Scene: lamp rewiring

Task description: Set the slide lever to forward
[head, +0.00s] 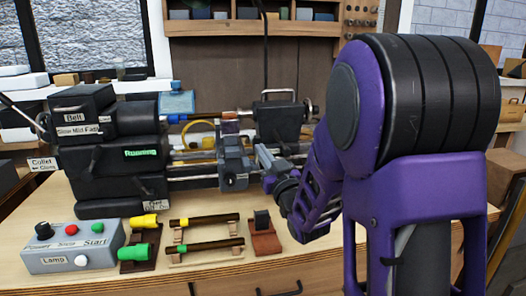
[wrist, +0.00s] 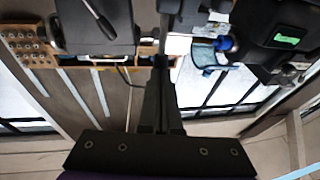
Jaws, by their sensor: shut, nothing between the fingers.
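The lathe's slide (head: 232,168) is a grey block on the bed rails, in the middle of the head view. My gripper (head: 263,154) is just to the right of it, reaching in from the right. In the wrist view my gripper (wrist: 160,66) has its dark fingers together and empty. A grey upright part (wrist: 164,30) of the machine stands right beyond the fingertips there. I cannot tell whether it is the slide lever, or whether the fingers touch it. The lever's position cannot be made out.
The headstock (head: 110,150) at left has a green "Running" display (head: 141,153). The tailstock (head: 279,118) stands behind my gripper. A control box (head: 82,246) and wooden holders with rods (head: 205,245) line the bench front. My arm covers the right side.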

